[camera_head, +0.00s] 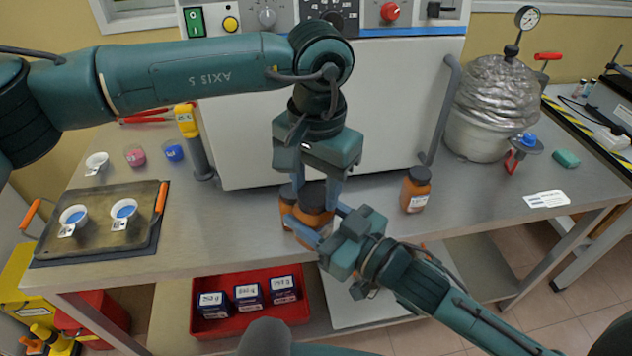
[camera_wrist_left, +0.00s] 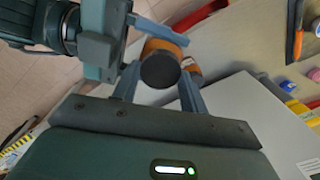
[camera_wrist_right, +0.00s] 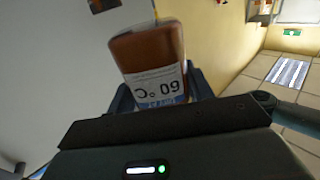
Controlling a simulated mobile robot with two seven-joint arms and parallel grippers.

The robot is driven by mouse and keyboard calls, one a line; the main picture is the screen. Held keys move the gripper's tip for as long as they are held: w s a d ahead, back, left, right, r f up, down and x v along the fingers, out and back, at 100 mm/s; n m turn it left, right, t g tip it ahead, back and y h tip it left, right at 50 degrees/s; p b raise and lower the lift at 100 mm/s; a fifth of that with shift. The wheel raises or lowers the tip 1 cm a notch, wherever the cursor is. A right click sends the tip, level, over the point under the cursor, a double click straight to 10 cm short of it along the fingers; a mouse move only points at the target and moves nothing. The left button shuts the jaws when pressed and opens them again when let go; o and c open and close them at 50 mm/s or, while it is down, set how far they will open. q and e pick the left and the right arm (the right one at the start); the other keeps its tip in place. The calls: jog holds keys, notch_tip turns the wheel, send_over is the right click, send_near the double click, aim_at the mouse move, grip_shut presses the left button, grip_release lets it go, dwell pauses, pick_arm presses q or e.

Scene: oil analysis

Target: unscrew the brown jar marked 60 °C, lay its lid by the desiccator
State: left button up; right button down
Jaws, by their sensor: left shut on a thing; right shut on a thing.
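The brown jar marked 60 °C (camera_head: 313,218) is upright near the front edge of the bench; its label shows upside down in the right wrist view (camera_wrist_right: 155,75). My right gripper (camera_head: 322,222) is shut around the jar's body from the front right. My left gripper (camera_head: 318,200) points down from above and is shut on the jar's dark lid (camera_wrist_left: 160,70). The lid is at the jar's mouth; whether it is loose cannot be told. The desiccator (camera_head: 482,133), a white vessel with a wrapped dome and gauge, stands at the back right.
A second brown jar (camera_head: 286,199) stands close behind the held one, and another (camera_head: 415,191) stands to the right. A hot-looking tray with cups (camera_head: 100,250) is at left. The oven (camera_head: 400,90) stands behind. Bench between right jar and desiccator is clear.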

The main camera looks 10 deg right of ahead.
pick_arm(q)
jog(key=shift+s+d, duration=0.2)
jog(key=shift+c, duration=1)
jog(key=n, duration=0.5)
jog(key=shift+d+n, duration=0.1)
jog(key=shift+n, duration=0.2)
jog(key=n, duration=0.8)
jog(key=shift+w, duration=0.1)
jog(key=n, duration=0.6)
jog(key=shift+a+r+n, duration=0.1)
jog(key=shift+a+n, duration=0.1)
jog(key=shift+n, duration=0.2)
jog(key=n, duration=0.6)
jog(key=shift+a, duration=0.1)
jog(key=n, duration=0.6)
jog(key=shift+a+n, duration=0.1)
jog(key=shift+n, duration=0.3)
jog(key=n, duration=0.4)
jog(key=shift+r, duration=0.1)
jog(key=n, duration=0.4)
jog(key=shift+a, duration=0.1)
jog(key=n, duration=0.6)
jog(key=shift+n, duration=0.3)
jog(key=n, duration=0.6)
jog(key=shift+r, duration=0.2)
